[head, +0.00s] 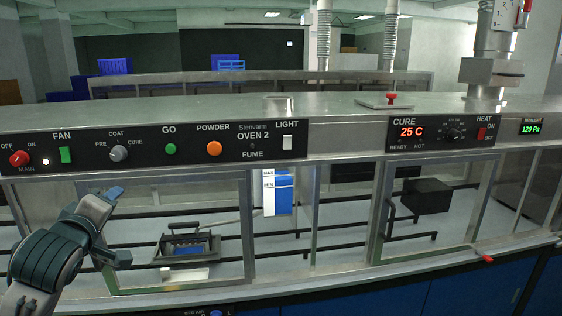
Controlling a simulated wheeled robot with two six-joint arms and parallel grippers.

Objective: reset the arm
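My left arm (62,252) comes in from the lower left, in front of the glazed front of the oven cabinet. Its gripper (119,226) is open, with one finger up by the panel's lower edge and the other lower down. Nothing shows between the fingers. My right arm and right gripper are not in view.
A control panel (150,148) with switches and knobs runs above the glass, with a CURE panel (442,132) at right. Behind the glass are a small tray-like fixture (187,245), a blue container (283,193) and a black box (427,197). A red handle (487,258) sits at the lower right.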

